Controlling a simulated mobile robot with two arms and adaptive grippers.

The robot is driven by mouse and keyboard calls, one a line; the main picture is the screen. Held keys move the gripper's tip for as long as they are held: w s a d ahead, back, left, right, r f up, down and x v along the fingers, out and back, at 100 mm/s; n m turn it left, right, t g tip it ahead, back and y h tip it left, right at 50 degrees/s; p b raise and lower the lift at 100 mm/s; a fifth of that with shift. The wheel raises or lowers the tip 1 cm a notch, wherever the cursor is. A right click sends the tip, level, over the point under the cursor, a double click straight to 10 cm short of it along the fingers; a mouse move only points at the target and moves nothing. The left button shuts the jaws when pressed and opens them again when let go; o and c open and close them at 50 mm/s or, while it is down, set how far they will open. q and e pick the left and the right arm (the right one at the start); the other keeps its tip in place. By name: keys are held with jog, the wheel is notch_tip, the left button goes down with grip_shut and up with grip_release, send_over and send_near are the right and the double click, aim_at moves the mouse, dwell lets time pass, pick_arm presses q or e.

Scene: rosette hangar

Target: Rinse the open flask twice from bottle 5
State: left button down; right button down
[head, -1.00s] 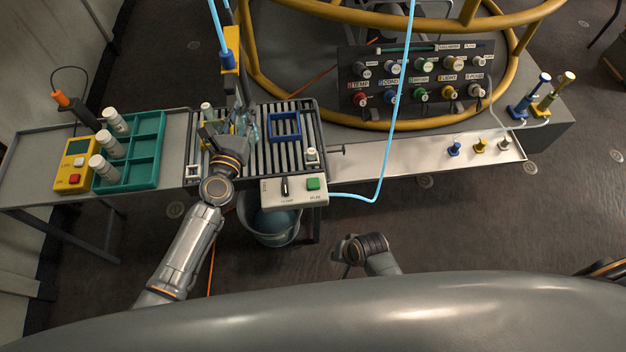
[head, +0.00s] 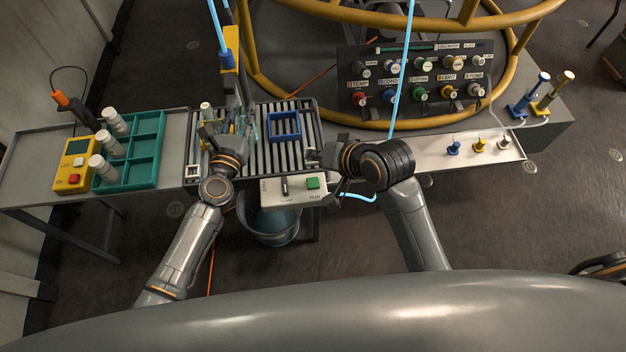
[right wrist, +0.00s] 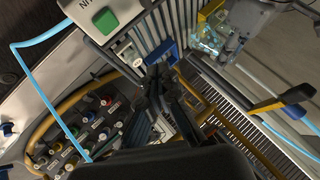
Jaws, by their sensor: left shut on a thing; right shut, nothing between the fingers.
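My left gripper (head: 226,138) is over the left part of the slatted rack and shut on what looks like the clear glass flask (head: 253,132). The glass also shows in the right wrist view (right wrist: 208,42); its mouth is too small to make out. My right gripper (head: 312,157) is shut and empty at the rack's right edge, right of a blue square frame (head: 285,124). Its fingers also show in the right wrist view (right wrist: 160,78). Several white bottles stand in the scene, three in the teal tray (head: 149,160); their numbers are unreadable, so I cannot tell which is bottle 5.
A control box with a green button (head: 313,183) fronts the rack, above a bucket (head: 277,229). A yellow meter (head: 75,165) stands left. A light-blue hose hangs at the right. A knob panel (head: 418,80) stands behind a white shelf (head: 500,152) with small valves.

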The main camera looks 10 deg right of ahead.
aim_at(316, 184)
jog(key=shift+f, duration=0.15)
jog(key=shift+f, duration=4.3)
jog(key=shift+f, duration=0.1)
jog(key=shift+f, duration=0.3)
jog(key=shift+f, duration=0.5)
jog(key=shift+r, duration=0.95)
jog(key=shift+r, duration=2.5)
